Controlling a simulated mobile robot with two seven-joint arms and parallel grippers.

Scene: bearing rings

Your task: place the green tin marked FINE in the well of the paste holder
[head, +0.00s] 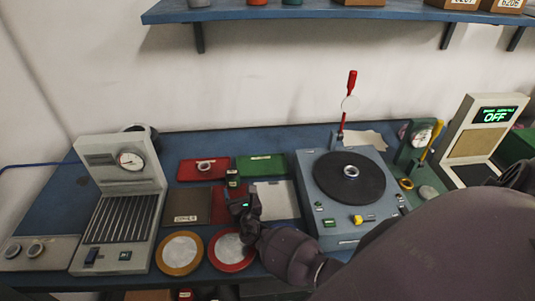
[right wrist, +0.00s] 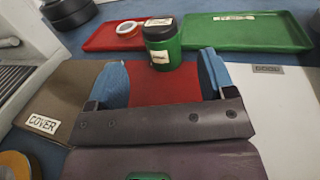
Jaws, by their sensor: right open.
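A green tin (right wrist: 162,48) with a black lid and a white label stands upright in the right wrist view; its label is too small to read. It also shows in the head view (head: 232,178), just beyond my right gripper. My right gripper (head: 238,200) is open, and its two blue-padded fingers (right wrist: 161,78) point toward the tin, one to each side. The tin looks a little beyond the fingertips, with nothing held between them. I cannot make out for sure which thing is the paste holder. My left gripper is not in view.
A red tray (head: 203,169) with a ring and a green tray (head: 260,167) lie behind. A brown COVER mat (head: 186,206) and a pale mat (head: 277,199) flank the gripper. A turntable machine (head: 348,190) stands right, a gauge machine (head: 123,205) left.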

